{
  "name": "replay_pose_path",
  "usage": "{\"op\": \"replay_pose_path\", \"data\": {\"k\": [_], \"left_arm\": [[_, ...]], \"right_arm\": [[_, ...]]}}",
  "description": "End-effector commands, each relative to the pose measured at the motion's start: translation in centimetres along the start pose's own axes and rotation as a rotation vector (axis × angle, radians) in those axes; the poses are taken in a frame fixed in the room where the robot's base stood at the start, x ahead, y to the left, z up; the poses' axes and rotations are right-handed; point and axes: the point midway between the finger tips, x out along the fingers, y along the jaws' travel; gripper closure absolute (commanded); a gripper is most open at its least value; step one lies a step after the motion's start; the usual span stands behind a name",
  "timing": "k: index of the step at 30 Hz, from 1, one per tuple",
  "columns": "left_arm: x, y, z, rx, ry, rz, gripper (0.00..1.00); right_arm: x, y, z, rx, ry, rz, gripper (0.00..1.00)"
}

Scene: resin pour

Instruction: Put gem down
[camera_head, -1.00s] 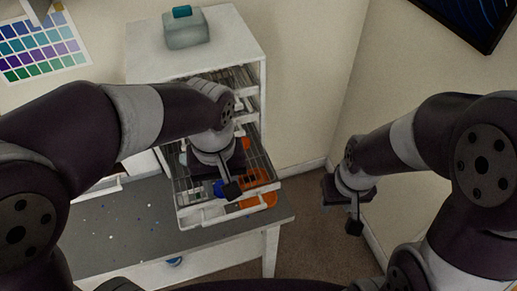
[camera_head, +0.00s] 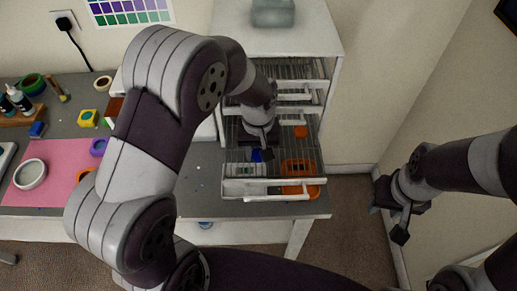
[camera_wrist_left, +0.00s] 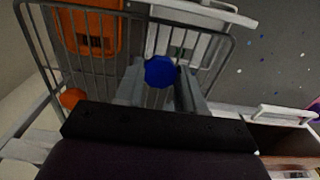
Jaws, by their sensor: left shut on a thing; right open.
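The gem, a dark blue faceted piece, sits between the fingers of my left gripper (camera_wrist_left: 160,88) in the left wrist view (camera_wrist_left: 159,71). In the head view the gem (camera_head: 257,156) is a small blue patch beside my left gripper (camera_head: 263,154). That gripper is shut on it, inside the outline of a pulled-out wire rack drawer (camera_head: 236,188); whether the gem touches the wires is unclear. My right gripper (camera_head: 395,221) is open and empty, away to the right of the cabinet.
An orange tray (camera_head: 298,168) lies in the drawer; it also shows in the left wrist view (camera_wrist_left: 92,32). The white cabinet (camera_head: 335,75) has more rack drawers above. On the left, a grey table (camera_head: 75,125) carries a pink mat (camera_head: 60,160), a white ring (camera_head: 30,174) and bottles.

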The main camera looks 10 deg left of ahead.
Motion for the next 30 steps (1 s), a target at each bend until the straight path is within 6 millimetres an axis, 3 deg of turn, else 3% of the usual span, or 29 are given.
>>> {"op": "replay_pose_path", "data": {"k": [13, 14, 15, 16, 26, 30], "left_arm": [[1.2, 0.0, 0.0, 0.000, 0.000, 0.000, 1.00], [1.1, 0.0, 0.0, 0.000, 0.001, 0.000, 0.52], [1.1, 0.0, 0.0, 0.000, 0.001, 0.000, 0.39], [1.1, 0.0, 0.0, 0.000, 0.001, 0.000, 0.36], [0.4, 0.1, 0.0, 0.000, 0.003, 0.002, 0.36], [-2.4, 0.1, -0.1, 0.000, 0.008, 0.004, 0.36]], "right_arm": [[0.1, 0.0, 0.0, 0.000, 0.000, 0.000, 0.57], [0.0, 0.0, 0.0, 0.000, 0.000, 0.000, 0.57], [0.0, 0.0, 0.0, 0.000, 0.000, 0.000, 0.57], [0.0, 0.0, 0.0, 0.000, 0.000, 0.000, 0.57], [-0.2, 0.0, 0.0, 0.000, 0.000, 0.000, 0.57], [0.2, 0.0, 0.0, 0.000, 0.000, 0.000, 0.57]]}}
